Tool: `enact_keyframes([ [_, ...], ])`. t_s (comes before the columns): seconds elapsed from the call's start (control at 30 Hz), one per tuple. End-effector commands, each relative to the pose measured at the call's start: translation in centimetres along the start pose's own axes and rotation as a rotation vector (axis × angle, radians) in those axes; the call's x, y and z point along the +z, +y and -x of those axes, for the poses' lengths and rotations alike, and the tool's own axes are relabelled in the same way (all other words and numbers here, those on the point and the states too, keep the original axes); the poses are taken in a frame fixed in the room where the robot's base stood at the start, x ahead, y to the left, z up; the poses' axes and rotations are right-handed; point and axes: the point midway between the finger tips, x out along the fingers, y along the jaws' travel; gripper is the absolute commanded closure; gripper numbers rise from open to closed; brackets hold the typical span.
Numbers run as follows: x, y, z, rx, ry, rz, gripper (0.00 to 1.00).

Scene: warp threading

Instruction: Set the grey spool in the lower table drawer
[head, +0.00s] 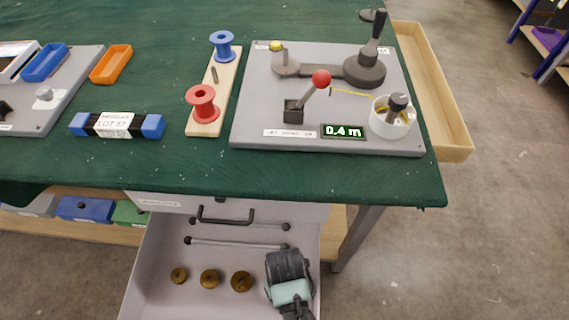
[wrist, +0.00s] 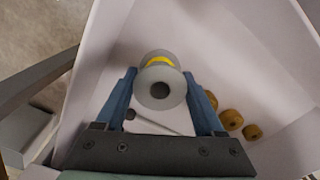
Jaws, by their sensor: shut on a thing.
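The grey spool (wrist: 161,88) with a yellow band of thread is between my gripper's blue fingers (wrist: 161,92) in the wrist view. My gripper is shut on it, and its round end with a dark hole faces the camera. In the head view my gripper (head: 290,288) is over the right side of the open lower drawer (head: 160,255), and the spool is hidden behind it. The drawer's pale floor and walls also surround the spool in the wrist view (wrist: 260,50). I cannot tell whether the spool touches the drawer floor.
In the drawer lie several brass discs (head: 210,279) and metal rods (head: 235,243). An upper drawer with a dark handle (head: 226,215) is shut above it. On the green table (head: 200,175) stand a red spool (head: 202,104) and a blue spool (head: 222,45).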

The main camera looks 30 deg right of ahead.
Motion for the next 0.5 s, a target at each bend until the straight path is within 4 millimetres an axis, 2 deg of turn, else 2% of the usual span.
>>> enact_keyframes([
  [0.2, 0.0, 0.0, -3.2, 0.000, -0.001, 0.000, 0.70],
  [0.5, 0.0, 0.0, -3.3, 0.000, 0.000, 0.000, 0.70],
])
